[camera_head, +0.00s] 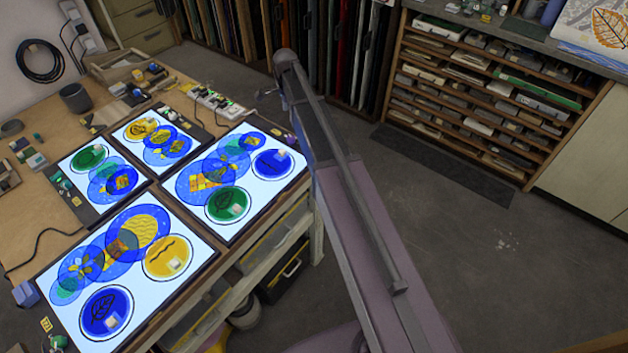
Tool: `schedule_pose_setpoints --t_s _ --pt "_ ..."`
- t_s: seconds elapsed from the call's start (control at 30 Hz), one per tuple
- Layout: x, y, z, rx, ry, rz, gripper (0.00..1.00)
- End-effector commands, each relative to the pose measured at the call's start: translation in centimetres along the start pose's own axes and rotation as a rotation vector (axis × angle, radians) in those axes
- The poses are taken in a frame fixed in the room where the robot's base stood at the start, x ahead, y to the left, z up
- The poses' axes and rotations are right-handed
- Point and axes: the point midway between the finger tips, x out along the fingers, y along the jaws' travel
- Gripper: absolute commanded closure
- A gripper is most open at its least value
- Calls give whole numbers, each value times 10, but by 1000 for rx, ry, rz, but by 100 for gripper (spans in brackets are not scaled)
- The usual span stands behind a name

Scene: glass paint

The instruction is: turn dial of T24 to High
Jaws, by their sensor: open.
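Several lit light panels lie on the workbench, each with coloured glass discs: a front panel (72,318), a right panel (288,181), a back panel (122,131) and a left panel (67,163). Small yellow tags stand by them, one at the front left (46,324) and one at the left edge (76,201). Their writing is too small to read, so I cannot tell which is T24. No dial or its setting can be made out. My arm crosses the middle of the view, apart from the panels in the picture. I cannot make out my gripper's jaws.
The wooden workbench (50,222) fills the left side. A dark cup (75,98) and a strip with green lights (215,101) stand towards its back. A shelf rack (490,95) stands at the right. The grey floor (490,255) is open there.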

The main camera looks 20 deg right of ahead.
Motion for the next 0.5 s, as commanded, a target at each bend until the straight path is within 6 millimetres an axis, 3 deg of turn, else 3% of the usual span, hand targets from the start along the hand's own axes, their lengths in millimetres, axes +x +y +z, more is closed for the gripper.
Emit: schedule_pose_setpoints --t_s 0.3,0.5 --pt "-28 0 0 0 0 0 24" --pt "-16 27 4 -112 0 0 24"
